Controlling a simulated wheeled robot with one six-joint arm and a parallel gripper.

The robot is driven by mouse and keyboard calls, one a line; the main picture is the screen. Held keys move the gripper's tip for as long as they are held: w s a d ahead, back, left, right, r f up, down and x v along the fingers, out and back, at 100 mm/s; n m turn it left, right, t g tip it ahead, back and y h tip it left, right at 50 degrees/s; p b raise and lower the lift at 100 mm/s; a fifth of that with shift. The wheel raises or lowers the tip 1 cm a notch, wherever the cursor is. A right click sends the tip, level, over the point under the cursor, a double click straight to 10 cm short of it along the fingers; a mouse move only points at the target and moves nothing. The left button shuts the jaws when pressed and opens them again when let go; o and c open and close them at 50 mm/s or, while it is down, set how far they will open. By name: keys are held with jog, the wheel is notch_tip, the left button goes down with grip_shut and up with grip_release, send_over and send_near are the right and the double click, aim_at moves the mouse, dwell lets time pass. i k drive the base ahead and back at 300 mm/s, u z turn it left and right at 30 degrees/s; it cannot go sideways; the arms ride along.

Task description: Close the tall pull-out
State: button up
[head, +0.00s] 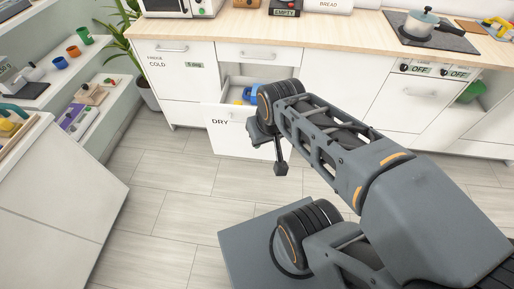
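The tall pull-out (228,137) is a white drawer front marked DRY, under the wooden counter. It stands out from the cabinet, and its inside shows behind the front edge with a blue thing (247,94) in it. My arm hides its right part. My gripper (272,150) hangs in front of the pull-out's right side in the picture. One dark finger points down; the other is not clearly seen, so its opening cannot be told. I cannot tell whether it touches the front.
A shut white drawer (258,54) sits above the pull-out, and the fridge front (178,68) is to its left. A stove (432,34) with a pot (420,22) is at the right. Open shelves (75,75) line the left. The tiled floor (165,195) between is clear.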

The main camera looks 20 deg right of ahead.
aim_at(226, 122)
jog(key=z, duration=0.6)
jog(key=i, duration=1)
jog(key=u, duration=1.75)
jog(key=k, duration=0.15)
jog(key=u, duration=0.9)
